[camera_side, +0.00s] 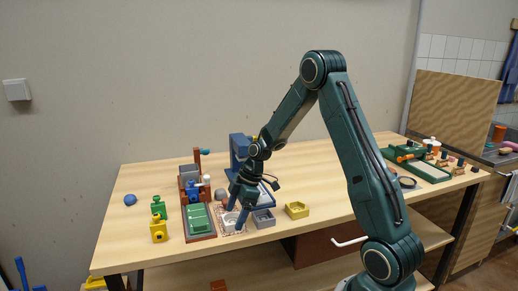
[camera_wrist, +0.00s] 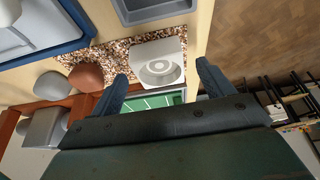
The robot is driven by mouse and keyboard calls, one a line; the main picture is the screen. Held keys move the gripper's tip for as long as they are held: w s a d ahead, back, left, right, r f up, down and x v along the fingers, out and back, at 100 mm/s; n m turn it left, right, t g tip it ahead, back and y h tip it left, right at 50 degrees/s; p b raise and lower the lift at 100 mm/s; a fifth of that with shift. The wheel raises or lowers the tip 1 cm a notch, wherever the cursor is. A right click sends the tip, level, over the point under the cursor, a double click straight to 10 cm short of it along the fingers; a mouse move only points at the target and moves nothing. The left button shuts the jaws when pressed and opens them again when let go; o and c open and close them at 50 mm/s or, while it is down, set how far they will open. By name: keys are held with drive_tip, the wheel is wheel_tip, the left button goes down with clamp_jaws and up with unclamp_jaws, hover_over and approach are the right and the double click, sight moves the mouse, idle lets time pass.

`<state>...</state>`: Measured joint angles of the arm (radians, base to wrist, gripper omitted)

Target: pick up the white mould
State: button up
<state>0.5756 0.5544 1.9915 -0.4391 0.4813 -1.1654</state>
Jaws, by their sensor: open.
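The white mould (camera_wrist: 160,70) is a pale square block with a round stepped hollow in its face. It lies on a speckled mat (camera_wrist: 110,55) in the wrist view. My gripper (camera_wrist: 162,76) is open, its fingertips apart on either side of the mould's near edge, with nothing between them held. In the side view my gripper (camera_side: 236,218) points down over the mould (camera_side: 229,219), which its fingers partly hide. I cannot tell whether a finger touches the mould.
A grey tray (camera_side: 264,218) stands close beside the mould, with a yellow block (camera_side: 297,210) farther right. A blue stand (camera_side: 238,150) rises behind. The table's middle right is clear.

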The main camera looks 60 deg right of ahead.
sight(235, 222)
drive_tip(key=shift+w+a+f, duration=0.2)
drive_tip(key=shift+f, duration=0.45)
drive_tip(key=c, duration=1.1)
drive_tip(key=shift+r, duration=0.15)
wheel_tip(235, 222, up, 20)
idle(0.5)
